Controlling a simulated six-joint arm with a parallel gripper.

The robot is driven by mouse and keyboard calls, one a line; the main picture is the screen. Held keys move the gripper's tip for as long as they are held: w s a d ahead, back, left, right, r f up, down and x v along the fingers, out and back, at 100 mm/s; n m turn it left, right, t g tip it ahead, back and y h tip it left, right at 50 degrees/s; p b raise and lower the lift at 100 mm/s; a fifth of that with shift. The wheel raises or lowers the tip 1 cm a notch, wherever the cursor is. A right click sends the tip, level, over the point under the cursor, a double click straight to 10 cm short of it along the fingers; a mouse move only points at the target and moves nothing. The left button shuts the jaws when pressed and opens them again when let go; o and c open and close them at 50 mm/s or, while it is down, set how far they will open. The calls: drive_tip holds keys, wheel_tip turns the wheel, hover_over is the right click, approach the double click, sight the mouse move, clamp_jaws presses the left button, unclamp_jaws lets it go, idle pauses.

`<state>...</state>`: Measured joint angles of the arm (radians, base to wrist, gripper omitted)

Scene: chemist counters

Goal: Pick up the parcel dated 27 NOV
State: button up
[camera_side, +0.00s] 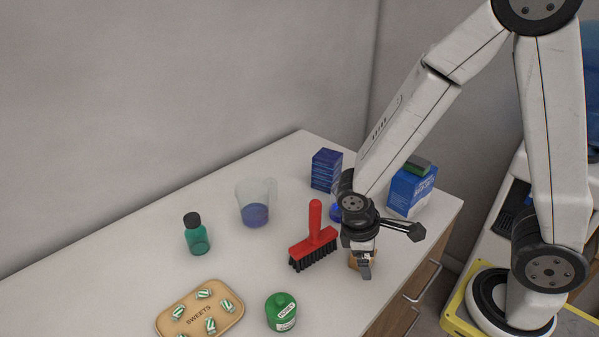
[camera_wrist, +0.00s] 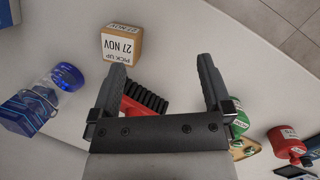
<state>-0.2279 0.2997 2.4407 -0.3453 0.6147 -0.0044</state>
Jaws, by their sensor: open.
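The parcel (camera_wrist: 121,45) is a small brown cardboard cube with a white label reading "PICK UP 27 NOV" in the wrist view. It sits on the white counter. In the side view the parcel (camera_side: 353,263) shows only as a brown patch, mostly hidden behind my gripper (camera_side: 366,270). In the wrist view my gripper (camera_wrist: 162,62) is open and empty. The parcel appears just past the left fingertip, not centred between the fingers. I cannot tell whether that finger touches it.
A red brush (camera_side: 314,242) lies close left of my gripper. Blue boxes (camera_side: 411,191) (camera_side: 326,169), a beaker (camera_side: 255,205), a green bottle (camera_side: 197,238), a green jar (camera_side: 281,312) and a sweets tray (camera_side: 171,309) stand around. The counter's right edge is near.

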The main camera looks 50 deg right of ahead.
sight(353, 262)
drive_tip(key=f+n+h, duration=0.1)
drive_tip(key=s+f+n+g+h, duration=0.1)
drive_tip(key=shift+a+n, duration=0.1)
drive_tip(key=shift+n, duration=0.3)
drive_tip(key=f+n+h, duration=0.1)
drive_tip(key=n+h, duration=0.1)
drive_tip(key=f+n+h, duration=0.1)
drive_tip(key=n+h, duration=0.1)
drive_tip(key=shift+w, duration=0.1)
drive_tip(key=n+t+h, duration=0.1)
drive_tip(key=w+f+n+t+h, duration=0.1)
drive_tip(key=n, duration=0.1)
drive_tip(key=n+h, duration=0.1)
drive_tip(key=shift+w+a+f+t, duration=0.15)
drive_tip(key=shift+a+f+t, duration=0.15)
drive_tip(key=shift+t, duration=0.1)
drive_tip(key=n+t, duration=0.1)
drive_tip(key=n, duration=0.1)
drive_tip(key=w+a+f+n+t+h, duration=0.1)
drive_tip(key=shift+w+a+n+t+h, duration=0.1)
drive_tip(key=shift+w+n+t+h, duration=0.1)
drive_tip(key=shift+n+t+h, duration=0.15)
drive_tip(key=shift+f, duration=0.1)
drive_tip(key=shift+x, duration=1.3)
drive_tip(key=shift+x, duration=2.6)
